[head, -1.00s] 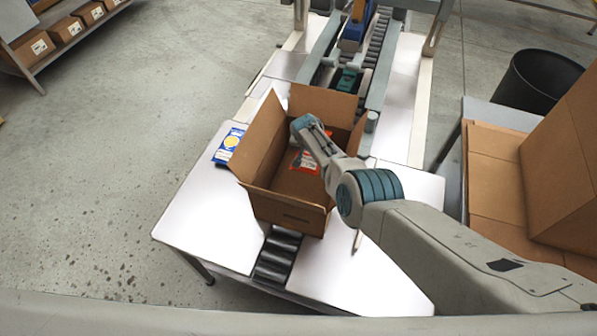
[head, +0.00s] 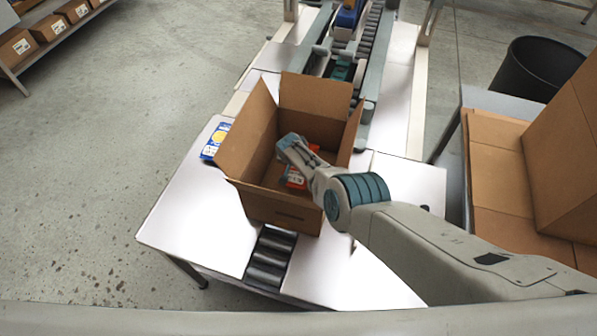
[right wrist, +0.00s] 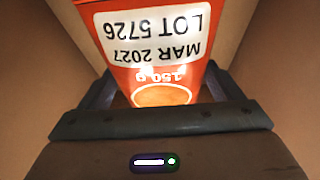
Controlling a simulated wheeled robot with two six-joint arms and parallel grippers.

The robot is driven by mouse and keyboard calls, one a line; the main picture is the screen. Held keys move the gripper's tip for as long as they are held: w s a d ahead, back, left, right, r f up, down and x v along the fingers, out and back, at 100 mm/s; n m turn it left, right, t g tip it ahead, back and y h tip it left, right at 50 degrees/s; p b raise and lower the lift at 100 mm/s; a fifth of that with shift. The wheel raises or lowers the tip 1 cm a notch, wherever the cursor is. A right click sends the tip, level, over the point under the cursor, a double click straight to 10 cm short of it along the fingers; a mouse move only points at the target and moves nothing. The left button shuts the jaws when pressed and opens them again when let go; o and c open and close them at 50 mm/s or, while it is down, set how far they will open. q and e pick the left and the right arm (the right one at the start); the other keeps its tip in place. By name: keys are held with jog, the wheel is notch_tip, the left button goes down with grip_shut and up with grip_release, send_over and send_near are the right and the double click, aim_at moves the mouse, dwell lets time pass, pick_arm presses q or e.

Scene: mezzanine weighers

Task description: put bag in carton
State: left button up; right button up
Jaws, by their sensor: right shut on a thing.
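An open brown carton (head: 283,210) stands on the white table with its flaps up. My right gripper (head: 297,160) reaches down into the carton and is shut on an orange-red bag (head: 299,178). In the right wrist view the bag (right wrist: 150,65) is held between the jaws (right wrist: 160,110), its white label reading LOT 5726, MAR 2027 and 150 g upside down. Brown cardboard surrounds it there. Whether the bag touches the carton floor cannot be told. My left gripper is not in view.
A roller conveyor (head: 368,55) with grey side rails runs behind the carton, and short rollers (head: 270,258) show in front. Flat cardboard (head: 497,165) lies on a side table at right. A black bin (head: 541,70) stands behind it. Boxes (head: 45,30) line a shelf at far left.

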notch_tip(320, 180, down, 2)
jog(key=shift+s+f+b, duration=0.1)
jog(key=shift+f+b, duration=0.1)
jog(key=shift+b, duration=0.6)
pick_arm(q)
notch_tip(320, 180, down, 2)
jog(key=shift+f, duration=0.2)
pick_arm(e)
jog(key=shift+f, duration=0.1)
jog(key=shift+f, duration=0.2)
jog(key=shift+f+b, duration=0.4)
jog(key=shift+b, duration=0.2)
jog(key=o, duration=0.9)
jog(key=shift+r, duration=0.1)
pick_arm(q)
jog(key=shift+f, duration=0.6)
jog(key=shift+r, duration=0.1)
pick_arm(e)
jog(key=shift+r, duration=0.1)
